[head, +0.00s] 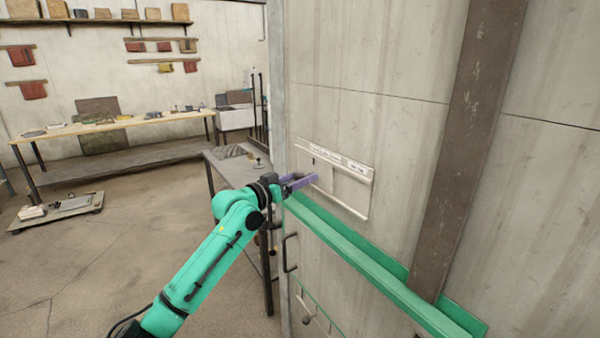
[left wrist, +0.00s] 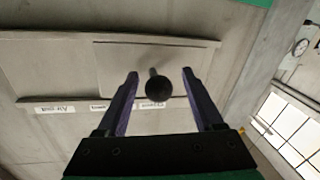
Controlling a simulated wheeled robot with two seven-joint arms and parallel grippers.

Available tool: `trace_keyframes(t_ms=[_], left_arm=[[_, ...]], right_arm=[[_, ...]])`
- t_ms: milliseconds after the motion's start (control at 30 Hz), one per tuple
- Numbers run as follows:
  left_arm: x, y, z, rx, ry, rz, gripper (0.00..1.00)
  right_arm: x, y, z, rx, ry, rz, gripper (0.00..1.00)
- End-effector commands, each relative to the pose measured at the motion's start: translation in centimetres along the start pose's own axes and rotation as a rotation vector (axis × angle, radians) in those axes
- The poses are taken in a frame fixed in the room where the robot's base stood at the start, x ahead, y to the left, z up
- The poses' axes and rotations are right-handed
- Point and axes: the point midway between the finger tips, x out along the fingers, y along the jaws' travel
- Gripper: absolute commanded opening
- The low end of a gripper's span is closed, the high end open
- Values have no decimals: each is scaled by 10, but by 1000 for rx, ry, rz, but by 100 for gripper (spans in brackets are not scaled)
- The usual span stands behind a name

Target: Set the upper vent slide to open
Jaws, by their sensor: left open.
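The upper vent slide (head: 350,190) is a pale flat plate in a light frame on the wall panel, just beyond my left gripper (head: 303,182). In the left wrist view the slide's plate (left wrist: 190,62) sits between two rails. Its round black knob (left wrist: 158,89) on a short stem lies between the spread purple fingers of my left gripper (left wrist: 160,74). Gaps show on both sides of the knob, so the fingers look clear of it. The knob is hidden or too small in the head view. Small white labels (left wrist: 55,108) line one rail; their words are hard to read. My right gripper is out of view.
A green rail (head: 370,262) runs along the wall below the slide. A dark handle (head: 290,252) and a second, lower vent (head: 318,312) are beneath it. A brown post (head: 465,150) stands to the right. A grey table (head: 235,165) stands behind my left arm.

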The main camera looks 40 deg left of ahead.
Motion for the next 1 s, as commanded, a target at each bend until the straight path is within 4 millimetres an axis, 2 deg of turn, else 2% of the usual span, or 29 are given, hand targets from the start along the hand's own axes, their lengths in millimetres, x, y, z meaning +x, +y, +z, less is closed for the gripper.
trace_keyframes(t_ms=[167, 200, 367, 1000], left_arm=[[0, 0, 1, 0, 1, 0, 69], [0, 0, 1, 0, 0, 0, 61], [0, 0, 1, 0, 0, 0, 0], [0, 0, 1, -1, -1, 0, 0]], right_arm=[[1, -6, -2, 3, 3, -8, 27], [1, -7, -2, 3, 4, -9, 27], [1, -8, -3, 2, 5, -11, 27], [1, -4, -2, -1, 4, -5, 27]])
